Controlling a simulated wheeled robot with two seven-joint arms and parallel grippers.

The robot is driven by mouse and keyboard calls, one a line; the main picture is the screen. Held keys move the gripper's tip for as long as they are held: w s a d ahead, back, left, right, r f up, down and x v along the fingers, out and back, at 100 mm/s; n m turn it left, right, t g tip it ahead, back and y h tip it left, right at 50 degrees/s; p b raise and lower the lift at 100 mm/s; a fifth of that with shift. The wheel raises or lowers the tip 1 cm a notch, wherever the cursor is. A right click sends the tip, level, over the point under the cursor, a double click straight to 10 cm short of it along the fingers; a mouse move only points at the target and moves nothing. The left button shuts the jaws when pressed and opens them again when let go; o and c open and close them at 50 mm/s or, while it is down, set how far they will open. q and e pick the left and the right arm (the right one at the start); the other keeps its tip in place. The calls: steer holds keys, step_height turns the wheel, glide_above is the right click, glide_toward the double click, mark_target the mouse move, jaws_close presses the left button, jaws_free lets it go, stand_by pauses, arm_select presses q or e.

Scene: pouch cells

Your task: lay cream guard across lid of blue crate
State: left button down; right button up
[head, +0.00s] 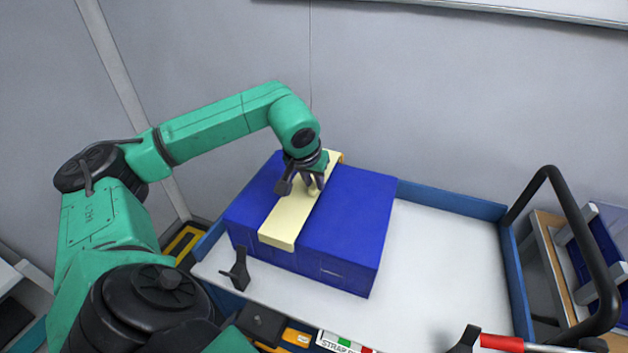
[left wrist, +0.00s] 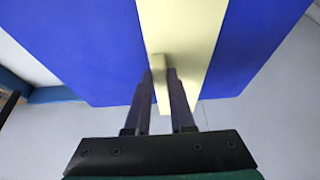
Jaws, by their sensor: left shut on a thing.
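The blue crate (head: 349,223) stands closed on the left part of a white cart top in the head view. The cream guard (head: 287,218) lies across its lid from front to back, with its near end bent down over the crate's front edge. My left gripper (head: 312,188) is above the guard's far half, shut on a raised cream grip on the guard. In the left wrist view both fingers (left wrist: 170,90) stand on either side of that grip, with the cream guard (left wrist: 190,35) between stretches of blue lid (left wrist: 75,45). My right gripper is not in view.
A dark bracket (head: 237,270) stands near the crate's front left corner. A grey wall is close behind.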

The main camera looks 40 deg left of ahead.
arm_select(q)
steer(key=c, duration=0.8)
jaws_free()
steer(key=shift+r, duration=0.15)
steer(key=shift+r+p, duration=0.5)
steer(key=v, duration=1.2)
